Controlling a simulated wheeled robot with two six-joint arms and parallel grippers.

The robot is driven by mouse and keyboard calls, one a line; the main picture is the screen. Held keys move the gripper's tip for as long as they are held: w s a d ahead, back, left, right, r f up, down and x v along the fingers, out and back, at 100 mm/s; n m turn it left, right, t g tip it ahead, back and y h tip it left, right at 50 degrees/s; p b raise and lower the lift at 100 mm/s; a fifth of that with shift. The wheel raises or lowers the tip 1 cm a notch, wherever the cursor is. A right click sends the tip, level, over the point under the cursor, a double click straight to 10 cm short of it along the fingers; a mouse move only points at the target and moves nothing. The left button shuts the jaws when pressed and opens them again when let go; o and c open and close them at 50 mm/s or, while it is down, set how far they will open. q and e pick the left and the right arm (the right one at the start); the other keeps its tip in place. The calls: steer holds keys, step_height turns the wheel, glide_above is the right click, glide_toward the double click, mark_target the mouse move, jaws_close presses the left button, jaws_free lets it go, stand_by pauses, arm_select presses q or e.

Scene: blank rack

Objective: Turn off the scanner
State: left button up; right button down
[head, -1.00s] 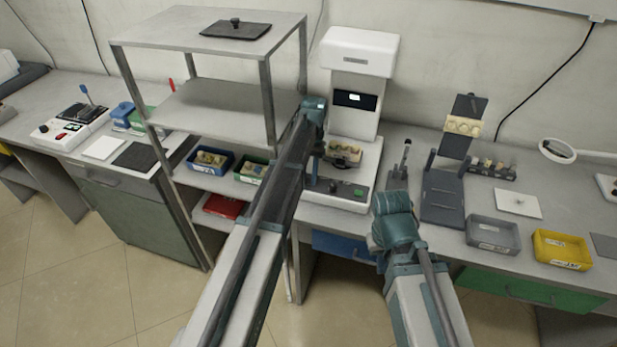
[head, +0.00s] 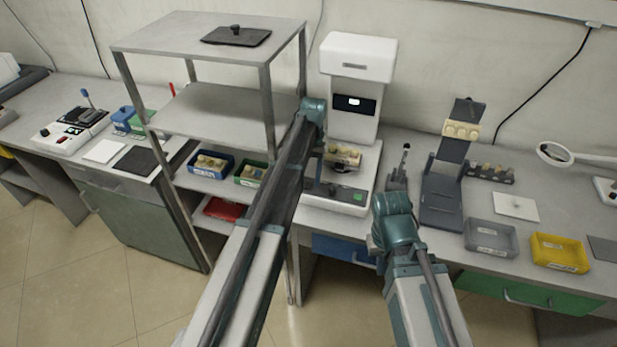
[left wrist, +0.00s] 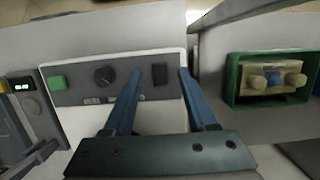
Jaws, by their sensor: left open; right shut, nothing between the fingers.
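The scanner (head: 346,125) is a white upright machine in the middle of the head view, with a small lit screen (head: 354,104) and a dark control panel along its front base. In the left wrist view the panel (left wrist: 80,95) carries a green button (left wrist: 57,82), a round knob (left wrist: 104,76) and a black rocker switch (left wrist: 159,73). My left gripper (left wrist: 160,74) is open, its blue fingers on either side of the rocker switch; contact cannot be told. The left arm hides that end of the panel in the head view. My right gripper is not visible; only its arm shows.
A metal shelf rack (head: 210,55) stands left of the scanner, with blue and green bins on a lower shelf. A small lever device (head: 398,180) and a dark stand (head: 443,190) are to the right. Grey (head: 490,250) and yellow (head: 560,267) bins sit at the bench's front.

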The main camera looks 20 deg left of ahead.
arm_select(q)
steer(key=p+v, duration=1.1)
steer(key=v, duration=0.1)
steer(key=shift+r, duration=0.25)
arm_select(e)
step_height(320, 180, up, 12)
arm_select(q)
steer(key=shift+d, duration=0.1)
arm_select(e)
steer(key=shift+r, duration=0.1)
